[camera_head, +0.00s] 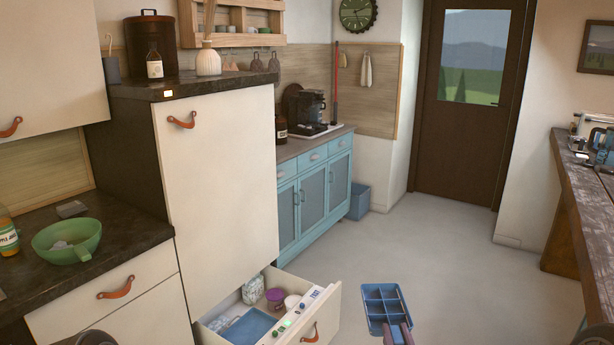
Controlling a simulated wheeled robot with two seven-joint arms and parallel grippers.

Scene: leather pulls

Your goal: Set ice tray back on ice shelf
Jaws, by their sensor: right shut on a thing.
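The blue ice tray (375,308), with several square compartments, is out in front of the open drawer, to its right, over the pale floor. My right gripper (398,334) is shut on its near end at the bottom of the view. The tray is apart from the drawer. A flat blue piece (249,327), which may be the ice shelf, lies inside the pulled-out drawer (322,308); its near part is cut off by the frame edge. My left gripper is not in view.
The drawer also holds a purple tub (275,298), a white-lidded tub (292,301) and a patterned bag (253,288). The tall cabinet door (220,200) above is shut. A green bowl (68,240) stands on the left counter. The floor (430,255) beyond the tray is clear.

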